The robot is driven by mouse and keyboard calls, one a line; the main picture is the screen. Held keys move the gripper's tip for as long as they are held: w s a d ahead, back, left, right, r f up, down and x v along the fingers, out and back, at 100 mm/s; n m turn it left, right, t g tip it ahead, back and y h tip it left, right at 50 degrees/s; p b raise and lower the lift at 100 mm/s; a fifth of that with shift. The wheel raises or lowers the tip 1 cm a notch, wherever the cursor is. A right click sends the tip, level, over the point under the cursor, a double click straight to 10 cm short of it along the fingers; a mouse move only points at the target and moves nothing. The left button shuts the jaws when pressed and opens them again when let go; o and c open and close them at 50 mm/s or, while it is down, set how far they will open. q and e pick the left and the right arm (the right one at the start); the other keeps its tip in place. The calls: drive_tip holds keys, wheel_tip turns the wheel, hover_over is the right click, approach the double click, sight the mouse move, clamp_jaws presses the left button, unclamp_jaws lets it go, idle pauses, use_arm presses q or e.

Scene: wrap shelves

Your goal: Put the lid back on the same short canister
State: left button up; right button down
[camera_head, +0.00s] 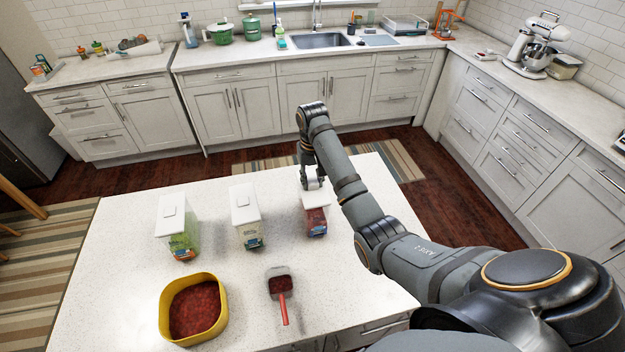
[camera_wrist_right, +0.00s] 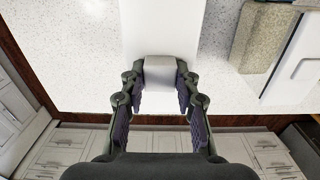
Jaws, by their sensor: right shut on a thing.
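A short clear canister (camera_head: 316,222) with dark red contents and a label stands on the island at the right of the row. Its white lid (camera_head: 316,199) is at the canister's top; I cannot tell whether it is fully seated. My right gripper (camera_head: 313,182) is above it, shut on the lid's knob. In the right wrist view the gripper (camera_wrist_right: 160,92) has its fingers on either side of the pale square knob (camera_wrist_right: 160,72), and the white lid (camera_wrist_right: 160,28) extends beyond. The canister body is hidden there. My left gripper is out of view.
Two other white-lidded canisters, one at left (camera_head: 180,235) and one in the middle (camera_head: 247,222), stand in the same row. A yellow bowl (camera_head: 220,325) of red contents and a scoop with a red handle (camera_head: 283,310) lie in front. The island's right front is clear.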

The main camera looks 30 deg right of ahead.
drive_tip(key=shift+f, duration=0.7)
idle(0.9)
drive_tip(key=c, duration=0.9)
unclamp_jaws()
drive_tip(key=shift+o, duration=0.2)
drive_tip(key=o, duration=0.5)
